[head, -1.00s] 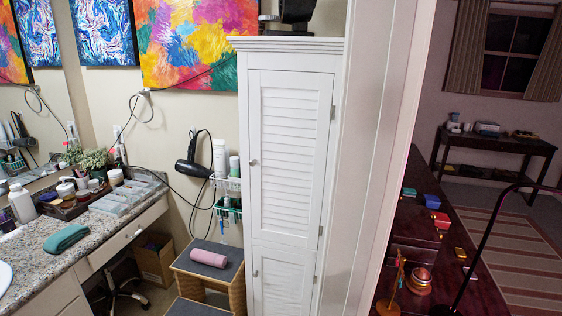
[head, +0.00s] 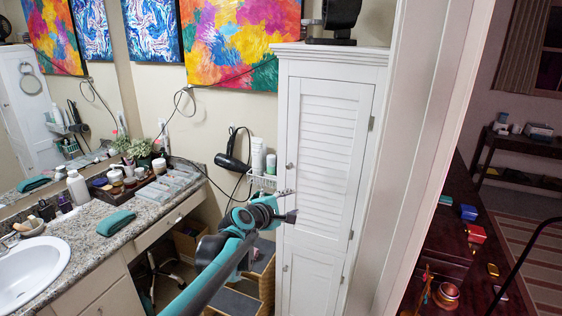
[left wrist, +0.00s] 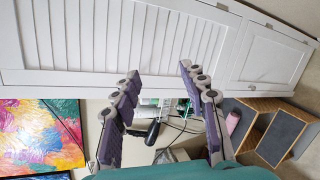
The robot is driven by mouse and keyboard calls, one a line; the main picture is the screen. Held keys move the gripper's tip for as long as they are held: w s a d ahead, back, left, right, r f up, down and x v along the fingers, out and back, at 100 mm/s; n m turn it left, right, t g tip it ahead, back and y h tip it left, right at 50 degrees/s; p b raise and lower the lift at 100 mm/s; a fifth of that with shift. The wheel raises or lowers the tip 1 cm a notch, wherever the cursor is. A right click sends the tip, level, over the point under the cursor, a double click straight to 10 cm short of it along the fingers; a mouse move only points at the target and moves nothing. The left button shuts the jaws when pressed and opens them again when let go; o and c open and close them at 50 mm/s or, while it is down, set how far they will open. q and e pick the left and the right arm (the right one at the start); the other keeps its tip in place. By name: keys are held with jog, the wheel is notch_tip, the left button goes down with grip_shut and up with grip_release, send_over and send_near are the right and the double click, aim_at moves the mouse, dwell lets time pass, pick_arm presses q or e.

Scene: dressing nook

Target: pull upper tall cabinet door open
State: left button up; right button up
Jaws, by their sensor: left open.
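The tall white cabinet (head: 327,61) stands right of centre in the head view. Its upper louvered door (head: 322,130) is shut, with a small round knob (head: 290,165) on its left edge and hinges on its right. The lower door (head: 310,278) is also shut. My left gripper (head: 288,205) is in front of the cabinet, below the upper knob and apart from it. In the left wrist view the open fingers (left wrist: 158,82) are empty, and the upper door (left wrist: 120,35) fills the top, turned sideways. The knob is not clear there. My right gripper is not in view.
A granite counter (head: 75,235) with a sink (head: 35,258), bottles and jars lies at left. A hair dryer (head: 232,163) and wire rack hang left of the cabinet. Wooden steps (head: 235,300) stand below my arm. A white door frame (head: 425,130) borders the cabinet's right.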

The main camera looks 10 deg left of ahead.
pick_arm(q)
jog(key=w+a+r+n+t+p, duration=0.1)
jog(key=w+a+n+t+p, duration=0.1)
jog(key=w+n, duration=0.55)
jog(key=n+t+y+p, duration=0.1)
jog(key=n+t+p, duration=0.1)
jog(key=n, duration=0.5)
send_near(288, 167)
jog(key=shift+n, duration=0.25)
jog(key=x, duration=0.7)
jog(key=shift+w+b, duration=0.25)
jog(key=shift+b, duration=0.1)
jog(key=shift+w+d, duration=0.15)
jog(key=shift+w, duration=0.3)
grip_shut()
